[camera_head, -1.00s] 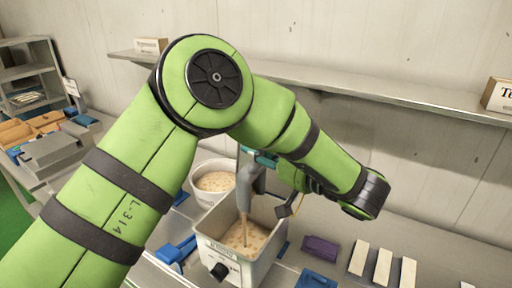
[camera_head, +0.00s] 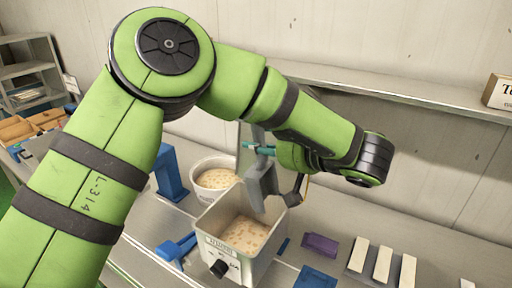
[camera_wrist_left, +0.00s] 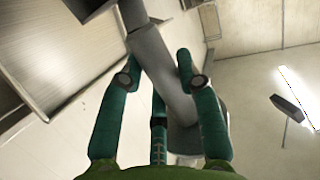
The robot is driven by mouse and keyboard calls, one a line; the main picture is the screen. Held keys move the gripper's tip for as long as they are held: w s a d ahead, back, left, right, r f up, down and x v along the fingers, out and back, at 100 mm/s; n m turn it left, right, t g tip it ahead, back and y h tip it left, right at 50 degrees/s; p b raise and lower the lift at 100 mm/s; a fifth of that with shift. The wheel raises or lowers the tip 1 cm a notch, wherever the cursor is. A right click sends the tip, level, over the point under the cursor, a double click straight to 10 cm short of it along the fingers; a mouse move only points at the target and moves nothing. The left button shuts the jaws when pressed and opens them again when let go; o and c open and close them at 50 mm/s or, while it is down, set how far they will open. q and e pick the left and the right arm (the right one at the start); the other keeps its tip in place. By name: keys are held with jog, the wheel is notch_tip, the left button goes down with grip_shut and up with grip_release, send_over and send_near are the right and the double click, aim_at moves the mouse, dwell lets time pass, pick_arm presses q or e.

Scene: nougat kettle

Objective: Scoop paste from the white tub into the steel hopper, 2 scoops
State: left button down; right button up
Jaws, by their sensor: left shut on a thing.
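The steel hopper (camera_head: 272,258) stands on the counter with speckled beige paste (camera_head: 245,235) inside. The white tub (camera_head: 204,194) stands behind and left of it, with similar paste (camera_head: 215,178) in it. My left gripper (camera_head: 258,150) is shut on a grey scoop (camera_head: 260,184), whose head hangs down over the hopper's rear part. The scoop's inside is hidden. In the left wrist view, teal fingers (camera_wrist_left: 158,64) close around the scoop's grey handle (camera_wrist_left: 150,48). My right gripper is out of view.
A blue upright block (camera_head: 171,172) stands left of the tub. A blue tool (camera_head: 176,250) lies left of the hopper. A purple block (camera_head: 319,245) and pale bars (camera_head: 382,264) lie to the right. A wall shelf (camera_head: 400,92) runs behind my arm.

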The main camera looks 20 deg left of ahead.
pick_arm(q)
jog(key=h, duration=0.1)
jog(key=r+h, duration=0.1)
jog(key=h, duration=0.1)
jog(key=g+h, duration=0.1)
jog(key=h, duration=0.1)
jog(key=shift+s+a+r+n, duration=0.15)
jog(key=shift+a+r+n, duration=0.15)
jog(key=shift+n, duration=0.1)
jog(key=h, duration=0.3)
jog(key=shift+r+g, duration=0.3)
jog(key=shift+r, duration=0.1)
jog(key=h, duration=0.4)
jog(key=shift+r+n+g, duration=0.3)
jog(key=shift+r+n, duration=0.1)
jog(key=h, duration=0.2)
jog(key=r+h, duration=0.1)
jog(key=h, duration=0.1)
jog(key=shift+g, duration=0.3)
jog(key=shift+d, duration=0.3)
jog(key=shift+a, duration=0.1)
